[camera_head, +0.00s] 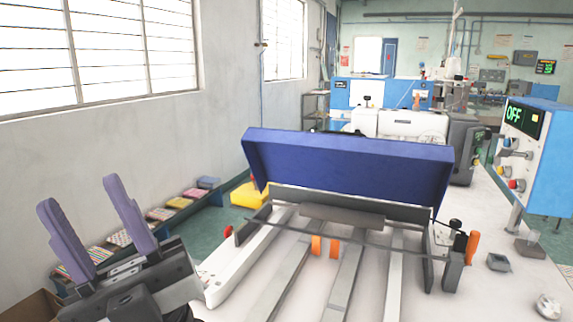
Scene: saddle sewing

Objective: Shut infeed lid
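The infeed lid (345,168) is a long blue cover that stands raised and tilted back at the far end of the infeed bed (300,265). The bed below it is uncovered, with metal rails and two small orange pieces (325,245) showing. My gripper (85,215) is at the lower left, with two purple fingers pointing up and spread well apart. Nothing is between the fingers. It is left of the bed and clear of the lid, not touching it.
A blue control box (535,145) reading OFF stands at the right. An orange handle (472,247) sticks up at the bed's right side. White machine parts (400,124) stand behind the lid. Coloured stacks (160,214) line the left wall.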

